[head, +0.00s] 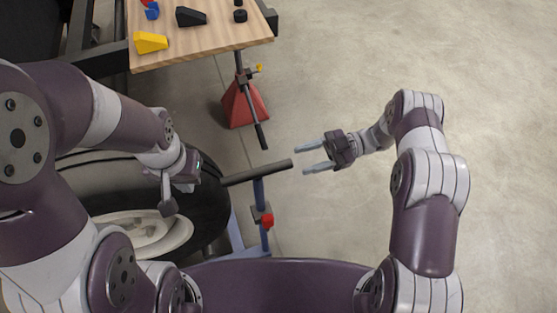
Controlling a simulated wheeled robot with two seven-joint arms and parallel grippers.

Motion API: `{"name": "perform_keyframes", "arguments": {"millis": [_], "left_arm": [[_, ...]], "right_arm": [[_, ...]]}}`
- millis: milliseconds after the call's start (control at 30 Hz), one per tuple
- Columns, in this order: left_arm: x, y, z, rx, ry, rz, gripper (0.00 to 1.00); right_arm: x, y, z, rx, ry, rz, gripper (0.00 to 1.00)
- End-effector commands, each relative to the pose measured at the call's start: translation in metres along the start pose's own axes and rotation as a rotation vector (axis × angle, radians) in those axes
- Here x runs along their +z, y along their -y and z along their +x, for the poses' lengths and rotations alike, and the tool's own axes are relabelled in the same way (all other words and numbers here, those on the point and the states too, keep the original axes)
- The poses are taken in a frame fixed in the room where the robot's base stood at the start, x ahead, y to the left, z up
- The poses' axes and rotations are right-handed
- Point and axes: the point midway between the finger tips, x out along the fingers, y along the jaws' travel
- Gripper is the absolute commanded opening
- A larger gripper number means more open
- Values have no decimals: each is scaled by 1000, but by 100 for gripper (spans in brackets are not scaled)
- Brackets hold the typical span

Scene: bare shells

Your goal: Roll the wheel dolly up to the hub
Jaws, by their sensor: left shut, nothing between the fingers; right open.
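The wheel, a black tyre (212,208) with a pale rim (150,232), is at the lower left, partly hidden by my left arm. Beside it, the dolly shows a blue post (260,192) with a red clamp, blue base parts and a black crossbar handle (257,173) on top. My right gripper (301,159) is open and empty, its fingertips close to the right end of the handle; I cannot tell whether they touch. My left gripper (168,205) is shut and empty, over the wheel. I cannot make out the hub.
A wooden tabletop (225,42) at the upper left carries a yellow wedge (150,42), black pieces and small blue and red parts. A red stand (246,104) with a black bar is below its edge. Dark frame beams are at the far left. The concrete floor at right is clear.

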Motion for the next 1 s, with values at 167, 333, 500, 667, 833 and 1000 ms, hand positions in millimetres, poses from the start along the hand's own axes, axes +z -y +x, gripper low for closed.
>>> {"name": "perform_keyframes", "arguments": {"millis": [167,333,500,667,833,1000], "left_arm": [[-2,0,-11,0,0,0,0],[-2,0,-15,0,0,0,0],[-2,0,-16,0,0,0,0],[-2,0,-15,0,0,0,0],[-2,0,-15,0,0,0,0],[-2,0,-15,0,0,0,0]], "right_arm": [[-3,0,47,-2,1,0,53],[-1,0,78,0,2,0,53],[0,0,89,2,3,-1,53],[1,-1,89,3,3,-2,53],[1,-1,89,3,4,-2,17],[1,-1,89,3,4,-2,0]]}}
